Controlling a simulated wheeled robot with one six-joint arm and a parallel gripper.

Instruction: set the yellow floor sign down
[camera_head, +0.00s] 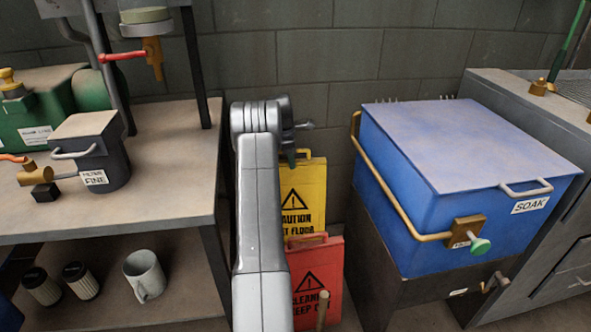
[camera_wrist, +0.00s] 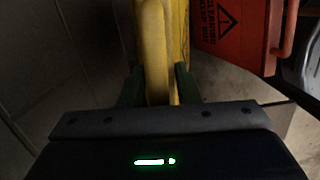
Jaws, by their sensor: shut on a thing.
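The yellow floor sign (camera_head: 311,190) stands upright in the gap between the left bench and the blue soak tank, close to the back wall. It carries a black warning triangle and caution lettering. My gripper (camera_head: 291,158) is at its upper left edge, partly hidden behind my own arm. In the wrist view, my gripper's two green fingers (camera_wrist: 159,88) are shut on the yellow sign (camera_wrist: 154,45), one finger on each side. The sign's foot is hidden, so I cannot tell whether it touches the floor.
A red sign (camera_head: 318,270) stands in front of the yellow one, and also shows in the wrist view (camera_wrist: 238,30). The left bench (camera_head: 190,165) and the blue soak tank (camera_head: 400,215) close in both sides. The gap is narrow.

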